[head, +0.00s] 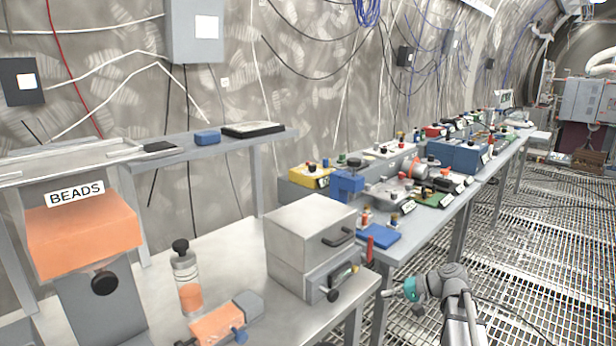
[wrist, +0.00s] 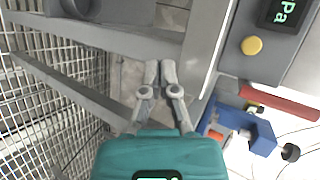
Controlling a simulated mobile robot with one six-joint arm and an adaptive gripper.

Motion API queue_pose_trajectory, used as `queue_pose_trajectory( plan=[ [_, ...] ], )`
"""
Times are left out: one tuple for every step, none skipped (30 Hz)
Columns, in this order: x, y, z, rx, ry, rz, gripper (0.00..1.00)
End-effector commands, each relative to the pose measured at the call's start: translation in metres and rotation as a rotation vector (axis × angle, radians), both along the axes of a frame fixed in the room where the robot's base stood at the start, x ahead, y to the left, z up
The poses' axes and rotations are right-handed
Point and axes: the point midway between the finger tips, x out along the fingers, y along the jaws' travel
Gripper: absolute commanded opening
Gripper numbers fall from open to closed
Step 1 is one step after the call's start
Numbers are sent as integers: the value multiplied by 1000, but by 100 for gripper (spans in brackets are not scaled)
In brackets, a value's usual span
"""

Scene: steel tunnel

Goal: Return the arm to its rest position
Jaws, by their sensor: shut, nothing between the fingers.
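My arm shows at the lower right of the head view, in front of the table's edge and over the grated floor (head: 540,240). My gripper (head: 384,293) has a teal body and points left, towards the grey box with a drawer handle (head: 310,235). In the wrist view my gripper (wrist: 161,64) has its two grey fingers together with nothing between them. Below the fingertips are grey table-frame bars (wrist: 110,34). The gripper looks clear of these bars, though the exact gap cannot be told.
A red bar (wrist: 279,101) and a blue clamp-like block (wrist: 255,135) lie to the right in the wrist view. An orange BEADS hopper (head: 85,235) and a bottle (head: 187,280) stand at left. A long bench (head: 440,222) holds many instruments. The grated floor at right is mostly free.

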Motion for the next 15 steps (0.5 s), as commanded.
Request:
queue_pose_trajectory(
  plan=[
    [-15,14,-9,-53,18,22,0],
    [-21,20,-14,-88,29,34,0],
    [-29,26,-22,-134,43,50,0],
    [-35,31,-27,-169,53,62,0],
    [-41,36,-32,-205,63,74,0],
    [-50,41,-39,-254,77,89,0],
    [-57,45,-44,-291,85,102,0],
    [-63,49,-49,-327,94,114,0],
    [-72,52,-55,-376,105,128,0],
    [-79,55,-59,-412,113,140,0],
    [-85,57,-63,-449,120,150,0],
    [-94,60,-68,-500,129,166,0],
    [-101,62,-71,-536,136,177,0],
    [-107,63,-74,-573,142,188,0],
    [-116,64,-78,-623,149,203,0]
  ],
)
